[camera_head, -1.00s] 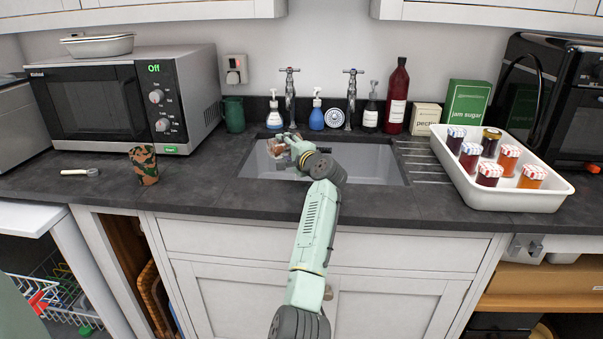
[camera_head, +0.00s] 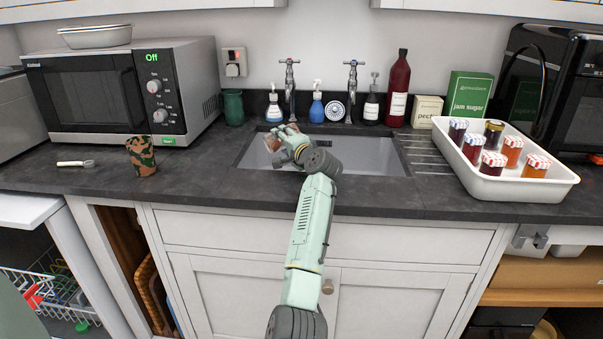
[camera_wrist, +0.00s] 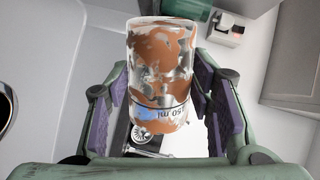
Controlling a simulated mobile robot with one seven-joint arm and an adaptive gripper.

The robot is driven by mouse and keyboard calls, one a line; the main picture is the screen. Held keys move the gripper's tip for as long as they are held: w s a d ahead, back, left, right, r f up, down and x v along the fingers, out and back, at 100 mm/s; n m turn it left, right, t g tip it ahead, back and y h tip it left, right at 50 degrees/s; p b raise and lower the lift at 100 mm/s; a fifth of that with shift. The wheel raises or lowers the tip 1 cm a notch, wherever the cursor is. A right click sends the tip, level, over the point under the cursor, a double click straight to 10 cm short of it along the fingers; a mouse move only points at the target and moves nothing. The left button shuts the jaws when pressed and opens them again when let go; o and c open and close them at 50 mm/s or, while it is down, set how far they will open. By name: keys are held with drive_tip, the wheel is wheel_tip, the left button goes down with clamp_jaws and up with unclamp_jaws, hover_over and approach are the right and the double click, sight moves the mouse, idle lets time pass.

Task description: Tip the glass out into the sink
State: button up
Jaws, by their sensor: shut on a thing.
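My gripper (camera_head: 285,143) is over the left part of the sink (camera_head: 375,157). It is shut on a clear glass (camera_head: 270,144) with orange-brown patches. In the wrist view the glass (camera_wrist: 160,70) sits between the purple-padded fingers of my gripper (camera_wrist: 163,100), with a blue mark and "150 ml" lettering that reads upside down. In the head view the glass looks tilted to the left. I cannot tell whether the patches are liquid, residue or pattern, or whether anything is pouring. My gripper partly hides the glass and the sink.
Two taps (camera_head: 290,90) stand behind the sink, with several bottles beside them. A white tray of jars (camera_head: 515,190) is on the right, over part of the drainer. A camouflage-patterned cup (camera_head: 142,157) and a microwave (camera_head: 85,95) are on the left counter.

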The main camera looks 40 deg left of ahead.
sight(279, 139)
drive_tip(key=shift+s+a+f+n+b, duration=0.1)
drive_tip(key=shift+s+a+n+b, duration=0.25)
drive_tip(key=shift+s+n+b, duration=0.3)
drive_tip(key=r+n+t, duration=0.1)
drive_tip(key=n, duration=0.1)
drive_tip(key=shift+r+n+b, duration=0.15)
drive_tip(key=shift+n+b, duration=0.2)
drive_tip(key=shift+b, duration=0.05)
wheel_tip(279, 139, up, 3)
drive_tip(key=shift+w+f+n+p, duration=0.1)
drive_tip(key=shift+f+n+p, duration=0.2)
drive_tip(key=shift+n, duration=0.6)
drive_tip(key=shift+r+n+t+b, duration=0.15)
drive_tip(key=shift+n+t+b, duration=0.15)
drive_tip(key=shift+n+b, duration=0.35)
drive_tip(key=s+a+r+n+p, duration=0.2)
drive_tip(key=s+r+n, duration=0.2)
drive_tip(key=r+n, duration=0.2)
drive_tip(key=shift+r+n+t, duration=0.2)
drive_tip(key=shift+n+t, duration=0.2)
drive_tip(key=shift+n, duration=0.25)
drive_tip(key=shift+d, duration=0.1)
